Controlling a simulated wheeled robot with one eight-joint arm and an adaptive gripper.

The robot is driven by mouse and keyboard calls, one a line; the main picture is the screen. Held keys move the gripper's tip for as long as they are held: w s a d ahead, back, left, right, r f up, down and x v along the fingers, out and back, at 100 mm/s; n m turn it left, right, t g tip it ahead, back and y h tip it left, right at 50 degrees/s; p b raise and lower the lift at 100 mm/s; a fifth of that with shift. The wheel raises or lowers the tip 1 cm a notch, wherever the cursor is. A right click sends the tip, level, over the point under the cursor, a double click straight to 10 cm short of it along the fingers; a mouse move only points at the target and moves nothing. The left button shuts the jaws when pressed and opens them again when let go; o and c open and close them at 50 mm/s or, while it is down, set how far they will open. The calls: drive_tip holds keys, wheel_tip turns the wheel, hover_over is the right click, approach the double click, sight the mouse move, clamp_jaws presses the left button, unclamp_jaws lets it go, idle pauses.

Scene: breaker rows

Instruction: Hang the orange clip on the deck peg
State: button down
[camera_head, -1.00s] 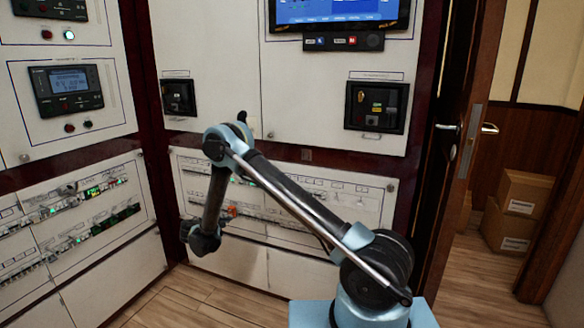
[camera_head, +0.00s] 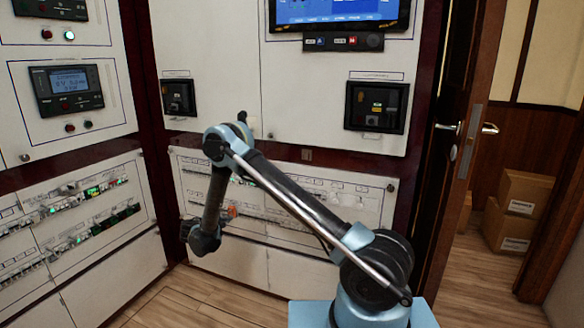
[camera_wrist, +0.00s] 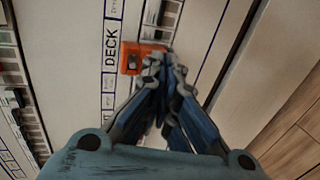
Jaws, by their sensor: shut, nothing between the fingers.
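The orange clip (camera_wrist: 130,58) lies against the white panel beside the DECK label (camera_wrist: 111,47) in the wrist view. A small dark part shows within its orange outline; I cannot tell if this is the deck peg. The clip also shows as a small orange patch in the head view (camera_head: 232,210). My gripper (camera_wrist: 166,66) is shut and empty, its fingertips close to the clip's right side. I cannot tell whether they touch it. In the head view the fingers are hidden behind my wrist.
Breaker rows (camera_wrist: 160,18) run along the panel near the clip. More breaker rows (camera_head: 88,215) fill the left cabinet. An open wooden door (camera_head: 455,150) and cardboard boxes (camera_head: 520,205) stand at the right. Wooden floor (camera_head: 200,300) lies below the panels.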

drive_tip(key=shift+w+d, duration=0.2)
drive_tip(key=shift+w, duration=0.3)
drive_tip(key=shift+w+d, duration=0.15)
drive_tip(key=shift+w, duration=0.35)
idle(0.4)
drive_tip(key=shift+s, duration=0.1)
drive_tip(key=f+v, duration=0.1)
drive_tip(key=v, duration=1.6)
drive_tip(key=shift+s+a+f, duration=0.25)
drive_tip(key=shift+s+a, duration=0.05)
drive_tip(key=shift+s, duration=0.05)
idle(0.6)
